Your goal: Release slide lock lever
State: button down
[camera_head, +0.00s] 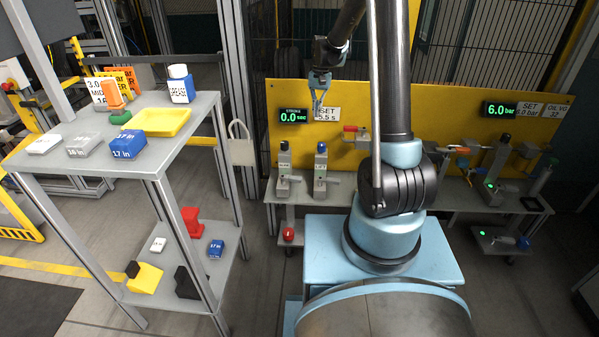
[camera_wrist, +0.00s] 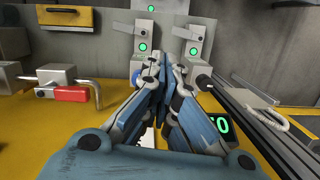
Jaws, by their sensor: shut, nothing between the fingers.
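My gripper (camera_head: 318,106) is shut and empty, pointing down in front of the yellow panel. It also shows in the wrist view (camera_wrist: 163,62), its fingertips together. A bit of the blue knob shows beside the left finger in the wrist view (camera_wrist: 136,74). A red-handled lever (camera_head: 351,128) sits on the panel to the right; it also shows in the wrist view (camera_wrist: 70,93). I cannot read which one is the slide lock lever.
The yellow panel (camera_head: 455,92) carries a "0.0 sec" display (camera_head: 294,116) and a "6.0 bar" display (camera_head: 499,109). More valve units (camera_head: 493,188) stand at right. A grey shelf (camera_head: 190,120) with blocks and a yellow tray is at left. Green lights (camera_wrist: 143,47) glow on the posts.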

jog(key=w+a+f, duration=0.3)
jog(key=f, duration=0.3)
jog(key=w+a+f+g, duration=0.1)
jog(key=w+a+f, duration=0.2)
jog(key=f, duration=0.4)
jog(key=shift+w+m, duration=0.15)
jog(key=shift+m, duration=0.15)
jog(key=shift+a, duration=0.1)
send_near(291, 181)
jog(key=w+d+f, duration=0.3)
jog(key=f, duration=0.4)
jog(key=shift+w, duration=0.2)
jog(key=shift+s, duration=0.1)
